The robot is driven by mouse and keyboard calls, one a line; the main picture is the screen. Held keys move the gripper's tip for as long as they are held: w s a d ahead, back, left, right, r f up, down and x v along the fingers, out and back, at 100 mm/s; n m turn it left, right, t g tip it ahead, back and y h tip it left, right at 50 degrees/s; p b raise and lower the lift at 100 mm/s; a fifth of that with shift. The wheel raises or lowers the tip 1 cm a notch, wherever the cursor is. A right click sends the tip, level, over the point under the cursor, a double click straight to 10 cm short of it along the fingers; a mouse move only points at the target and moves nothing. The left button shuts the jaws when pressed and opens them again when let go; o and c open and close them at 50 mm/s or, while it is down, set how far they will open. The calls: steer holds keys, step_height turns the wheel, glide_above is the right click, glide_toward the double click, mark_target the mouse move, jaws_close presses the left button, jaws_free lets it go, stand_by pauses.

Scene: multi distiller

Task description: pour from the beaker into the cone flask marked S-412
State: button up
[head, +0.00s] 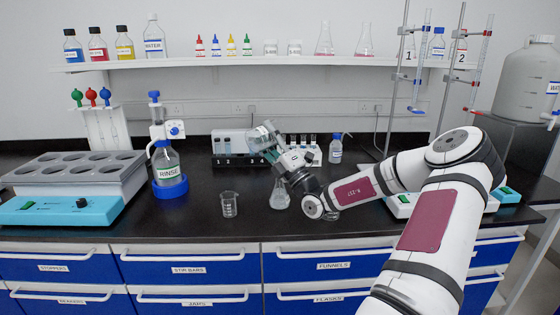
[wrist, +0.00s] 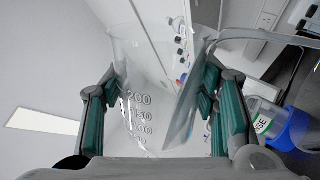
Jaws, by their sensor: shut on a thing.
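My gripper (head: 284,152) is shut on a clear glass beaker (head: 262,138) and holds it tilted above the bench. In the wrist view the beaker (wrist: 140,105) sits between the green finger pads, with volume marks up to 200 showing. I cannot tell how much liquid it holds. A clear cone flask (head: 280,197) stands upright on the bench, just below my gripper and apart from the beaker. Its label is too small to read. Another piece of glassware (head: 332,214) is mostly hidden behind my arm. No stream of liquid shows.
A small beaker (head: 229,205) stands left of the cone flask. A rinse bottle (head: 167,165) in a blue ring and a grey block with wells (head: 75,175) are farther left. Racks (head: 228,158) stand behind. Two flasks with pink liquid (head: 324,42) are on the shelf.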

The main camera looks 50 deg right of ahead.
steer(key=shift+d+f+m+h+p, duration=0.1)
steer(key=shift+f+m+h+p, duration=0.05)
steer(key=shift+m+h+p, duration=0.5)
steer(key=shift+d+f+m+h+p, duration=0.15)
steer(key=shift+m+h+p, duration=0.3)
steer(key=shift+m+p, duration=0.3)
steer(key=shift+a+n+y+b, duration=0.2)
steer(key=shift+n+y+b, duration=0.6)
steer(key=shift+n+b, duration=0.3)
steer(key=shift+a+r+n+y+b, duration=0.15)
steer(key=shift+r+n+y+b, duration=0.1)
steer(key=shift+n+y+b, duration=0.5)
steer(key=shift+a+n+y+p, duration=0.1)
steer(key=shift+n+y+p, duration=0.25)
steer(key=shift+n+p, duration=0.15)
steer(key=shift+y, duration=0.3)
steer(key=shift+f+n, duration=0.1)
steer(key=shift+n, duration=0.25)
